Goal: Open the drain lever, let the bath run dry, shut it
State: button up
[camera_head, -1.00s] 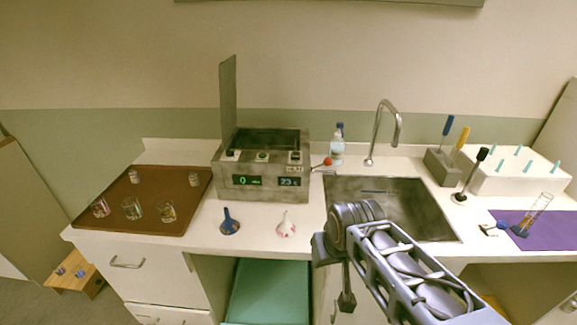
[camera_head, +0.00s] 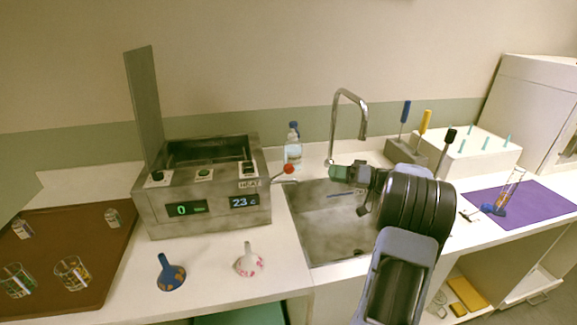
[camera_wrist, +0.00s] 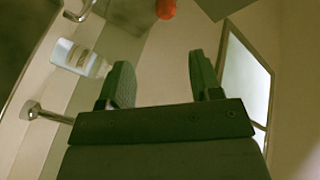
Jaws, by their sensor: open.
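The bath (camera_head: 200,208) is a grey metal box on the counter at left, its lid raised, its displays reading 0 and 23. The water inside cannot be made out. The drain lever (camera_head: 289,169) has a red ball knob and sticks out from the bath's right side, over the sink's left edge. My gripper (camera_head: 336,172) is over the sink, right of the knob and apart from it, pointing left. In the wrist view my gripper (camera_wrist: 162,76) is open and empty, and the red knob (camera_wrist: 166,9) shows beyond the fingers at the top edge.
A clear bottle (camera_head: 293,150) stands behind the lever, and the tap (camera_head: 335,120) rises behind my gripper. The sink (camera_head: 325,240) lies below. A brown tray (camera_head: 85,235) holds glasses at left.

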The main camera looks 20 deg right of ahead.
aim_at(289, 168)
jog(key=shift+n, duration=0.7)
jog(key=p+x, duration=0.1)
jog(key=x, duration=0.8)
jog(key=p+x, duration=0.1)
jog(key=x, duration=0.4)
jog(key=shift+s+a+r+p, duration=0.25)
jog(key=shift+s+a+p, duration=0.05)
jog(key=shift+c, duration=0.3)
grip_shut()
